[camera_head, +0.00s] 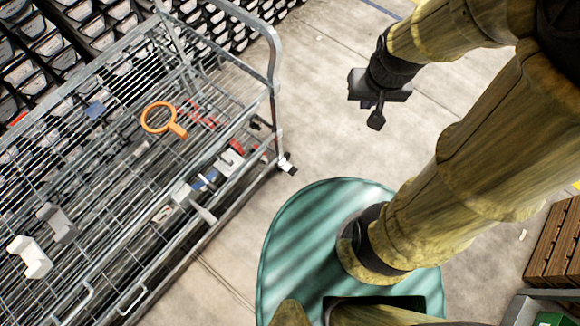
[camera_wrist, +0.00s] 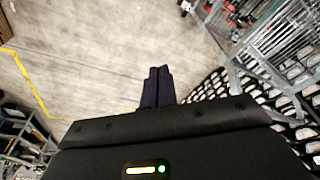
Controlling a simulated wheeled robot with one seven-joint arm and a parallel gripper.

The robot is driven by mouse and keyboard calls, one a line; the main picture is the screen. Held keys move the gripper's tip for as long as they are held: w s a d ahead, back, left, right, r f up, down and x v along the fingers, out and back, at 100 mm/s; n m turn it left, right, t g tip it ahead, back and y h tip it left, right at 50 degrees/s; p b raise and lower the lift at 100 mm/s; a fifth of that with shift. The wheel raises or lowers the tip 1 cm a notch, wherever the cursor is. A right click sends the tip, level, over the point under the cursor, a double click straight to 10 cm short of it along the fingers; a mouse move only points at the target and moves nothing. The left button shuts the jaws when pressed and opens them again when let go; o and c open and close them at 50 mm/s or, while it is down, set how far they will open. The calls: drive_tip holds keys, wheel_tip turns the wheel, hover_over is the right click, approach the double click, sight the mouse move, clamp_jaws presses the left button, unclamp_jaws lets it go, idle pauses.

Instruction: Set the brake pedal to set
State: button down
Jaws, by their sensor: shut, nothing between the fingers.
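A grey wire-mesh cart (camera_head: 276,100) stands at the left in the head view. A small dark-and-white part (camera_head: 288,164), which looks like the brake pedal, sticks out low at the cart's near right corner. It seems to show as a small pale and dark spot at the top of the wrist view (camera_wrist: 187,6). It is too small to tell its setting. My gripper (camera_head: 376,121) is over bare floor, to the right of the cart and apart from the pedal. In the wrist view its dark fingers (camera_wrist: 158,74) are together and hold nothing.
An orange ring-shaped tool (camera_head: 160,119) and several other items lie in the cart. Black racks of bins (camera_head: 60,45) stand behind it. Wooden crates (camera_head: 556,245) stand at the right. The concrete floor (camera_head: 330,100) between cart and gripper is clear.

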drive_tip(key=shift+s, duration=0.1)
drive_tip(key=n+g+b, duration=0.3)
drive_tip(key=n+b, duration=2.5)
drive_tip(key=b, duration=1.7)
hover_over(292, 171)
wheel_tip(292, 171, down, 74)
drive_tip(key=shift+d, duration=0.1)
drive_tip(key=shift+f, duration=0.1)
wheel_tip(292, 171, down, 14)
drive_tip(key=b, duration=0.7)
drive_tip(key=shift+b, duration=0.3)
